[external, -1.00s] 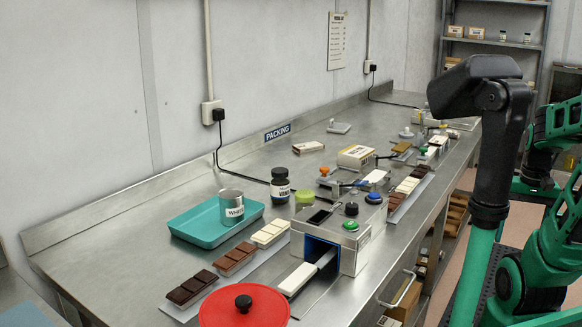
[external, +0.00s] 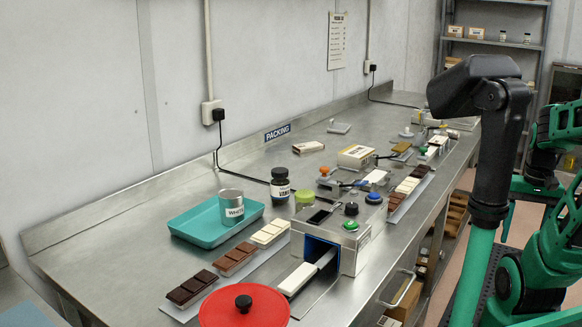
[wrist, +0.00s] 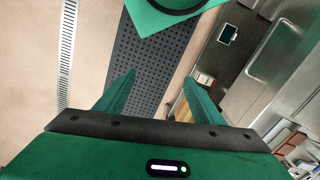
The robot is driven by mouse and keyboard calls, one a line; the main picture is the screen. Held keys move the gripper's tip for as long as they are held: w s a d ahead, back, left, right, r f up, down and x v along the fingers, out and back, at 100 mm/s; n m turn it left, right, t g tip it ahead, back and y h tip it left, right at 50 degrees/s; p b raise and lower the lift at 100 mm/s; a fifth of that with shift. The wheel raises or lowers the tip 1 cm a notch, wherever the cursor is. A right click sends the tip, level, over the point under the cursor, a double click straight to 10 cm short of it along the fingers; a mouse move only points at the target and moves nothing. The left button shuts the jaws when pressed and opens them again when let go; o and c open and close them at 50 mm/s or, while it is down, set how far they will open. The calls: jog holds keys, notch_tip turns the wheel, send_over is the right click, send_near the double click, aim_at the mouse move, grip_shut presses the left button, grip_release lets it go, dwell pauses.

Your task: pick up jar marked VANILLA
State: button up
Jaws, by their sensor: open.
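The jar marked VANILLA (external: 280,187) is dark with a black lid and a white label; only part of the lettering shows. It stands upright on the steel bench, right of the teal tray and behind a green-lidded container. My gripper (wrist: 158,88) shows in the wrist view with its two green fingers apart and nothing between them. It points down over the floor, away from the jar. In the external view the fingers cannot be made out; my arm is at the right, off the bench.
A teal tray (external: 184,235) holds a metal can marked WHITE (external: 231,207). A machine with buttons (external: 337,240), chocolate bars (external: 235,259) and a red lid (external: 245,306) are in front. The bench (external: 110,250) is bare at left. A black mat (wrist: 150,65) lies on the floor.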

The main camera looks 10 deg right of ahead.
notch_tip(320, 180, up, 15)
jog(key=w+a+f+m+t, duration=0.15)
jog(key=w+a, duration=0.25)
jog(key=w, duration=0.8)
jog(key=w+a+f+m+t, duration=0.15)
jog(key=w+a, duration=0.25)
jog(key=w, duration=0.8)
notch_tip(320, 180, up, 3)
jog(key=m+y, duration=1.1)
jog(key=y, duration=0.2)
send_over(287, 171)
jog(key=d, duration=0.5)
jog(key=a+f, duration=0.1)
jog(key=f, duration=0.3)
jog(key=a+f, duration=0.2)
jog(key=f, duration=0.2)
jog(key=a+f, duration=0.2)
jog(key=f, duration=0.3)
jog(key=shift+w, duration=0.15)
jog(key=shift+r+x, duration=0.2)
jog(key=shift+x, duration=2.85)
jog(key=shift+w, duration=0.15)
jog(key=c, duration=1.3)
